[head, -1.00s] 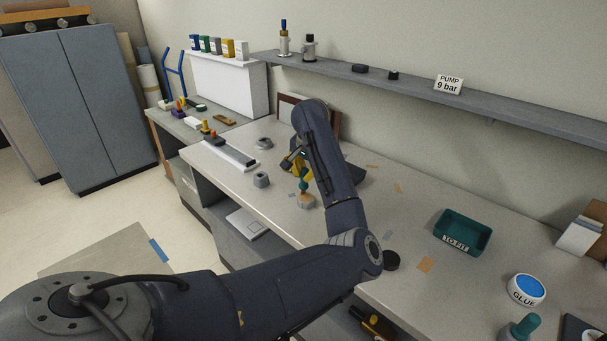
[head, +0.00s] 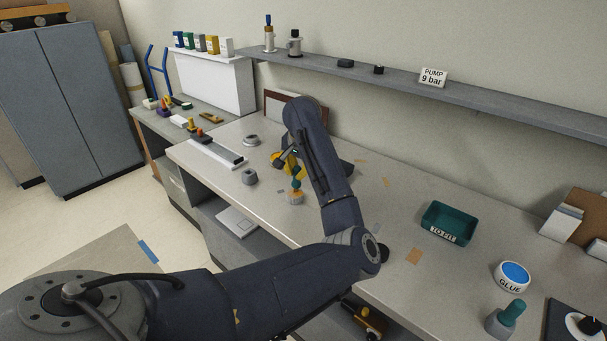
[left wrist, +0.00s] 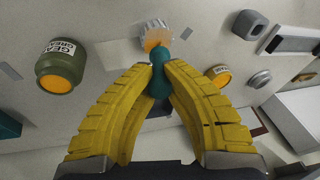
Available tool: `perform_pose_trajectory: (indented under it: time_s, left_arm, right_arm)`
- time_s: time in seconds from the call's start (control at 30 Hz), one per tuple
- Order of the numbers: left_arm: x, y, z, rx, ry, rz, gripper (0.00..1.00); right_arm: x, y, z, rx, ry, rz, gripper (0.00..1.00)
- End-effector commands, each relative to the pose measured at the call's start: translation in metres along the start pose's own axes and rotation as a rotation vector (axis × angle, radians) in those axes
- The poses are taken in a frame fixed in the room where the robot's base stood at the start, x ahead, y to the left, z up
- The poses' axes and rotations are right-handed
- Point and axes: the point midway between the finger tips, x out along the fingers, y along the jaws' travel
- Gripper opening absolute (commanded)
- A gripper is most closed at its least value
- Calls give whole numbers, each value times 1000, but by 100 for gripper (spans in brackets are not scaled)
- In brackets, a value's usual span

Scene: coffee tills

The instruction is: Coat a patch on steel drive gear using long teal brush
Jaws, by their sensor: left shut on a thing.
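My left gripper (head: 292,164) is shut on a teal brush (head: 296,184), which it holds handle up over the steel drive gear (head: 296,198) on the workbench. In the left wrist view, the yellow fingers (left wrist: 160,70) close on the teal brush (left wrist: 161,82). The pale toothed gear (left wrist: 153,27) lies just beyond the brush's end. Orange (left wrist: 157,41) shows where brush and gear meet; I cannot tell whether it is bristles or coating. The brush end appears to touch the gear or hover very close. My right gripper is not in view.
An olive labelled grease jar (left wrist: 61,65) and a smaller orange-topped jar (left wrist: 219,75) stand near the gear. A grey block (head: 249,177) sits to its left.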

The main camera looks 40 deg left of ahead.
Motion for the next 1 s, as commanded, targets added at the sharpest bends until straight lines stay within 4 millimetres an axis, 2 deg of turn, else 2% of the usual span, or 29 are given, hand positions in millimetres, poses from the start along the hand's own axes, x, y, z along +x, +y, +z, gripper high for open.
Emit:
perform_pose_trajectory:
  time_s: [0.33,0.37,0.43,1.0]
  left_arm:
    - [7,-35,-3,-9,-1,-4,0]
    - [5,-34,-4,-8,0,-3,0]
    - [-11,-34,-10,-8,6,0,0]
    - [-59,-37,-25,6,4,2,0]
  right_arm:
    - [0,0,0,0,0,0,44]
    - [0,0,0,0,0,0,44]
    - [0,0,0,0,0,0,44]
    - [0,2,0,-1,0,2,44]
